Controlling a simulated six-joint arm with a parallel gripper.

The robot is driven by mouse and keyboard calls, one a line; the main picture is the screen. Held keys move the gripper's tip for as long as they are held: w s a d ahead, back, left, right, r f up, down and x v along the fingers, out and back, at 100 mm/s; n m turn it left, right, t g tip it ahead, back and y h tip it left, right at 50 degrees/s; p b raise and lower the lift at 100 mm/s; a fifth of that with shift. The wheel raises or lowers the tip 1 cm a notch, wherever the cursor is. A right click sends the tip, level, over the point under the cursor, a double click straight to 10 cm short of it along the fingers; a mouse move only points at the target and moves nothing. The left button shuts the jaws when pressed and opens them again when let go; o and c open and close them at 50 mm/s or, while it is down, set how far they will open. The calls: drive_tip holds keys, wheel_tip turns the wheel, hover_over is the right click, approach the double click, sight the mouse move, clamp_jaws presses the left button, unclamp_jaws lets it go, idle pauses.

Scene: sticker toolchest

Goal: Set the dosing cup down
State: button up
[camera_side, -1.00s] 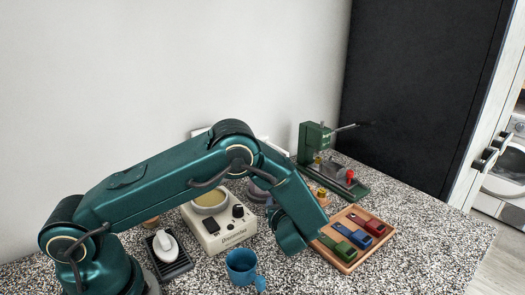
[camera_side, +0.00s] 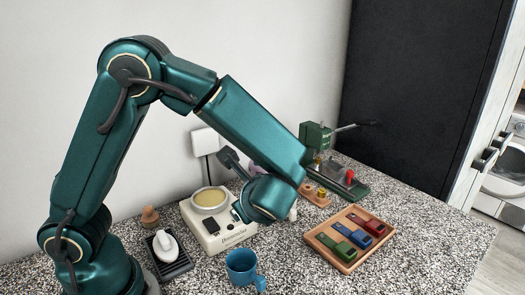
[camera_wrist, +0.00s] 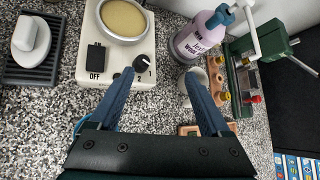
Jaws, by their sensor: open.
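A small pale cup (camera_wrist: 184,90), which I take for the dosing cup, stands on the speckled counter. In the wrist view it is partly behind my right finger, and it shows as a small whitish shape (camera_side: 293,213) in the side view. My gripper (camera_wrist: 158,76) is open, with nothing between its fingers. It is above the counter, beside the appliance's dial. In the side view the fingers are mostly hidden by the wrist.
A cream appliance (camera_side: 225,236) with a round yellowish top stands left of the cup. A purple pump bottle (camera_wrist: 197,38) is behind. A blue mug (camera_side: 241,266) is in front. A wooden tray (camera_side: 341,253) with coloured blocks and a green press (camera_side: 312,136) are right.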

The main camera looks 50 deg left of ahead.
drive_tip(key=s+d+r+n+h, duration=0.2)
drive_tip(key=s+r+n+h, duration=0.1)
drive_tip(key=s+n, duration=0.3)
drive_tip(key=s+d+r+n+t+h, duration=0.1)
drive_tip(key=s+d+r+n+h, duration=0.2)
drive_tip(key=s+n+h, duration=0.3)
drive_tip(key=r+n, duration=0.1)
drive_tip(key=n, duration=0.4)
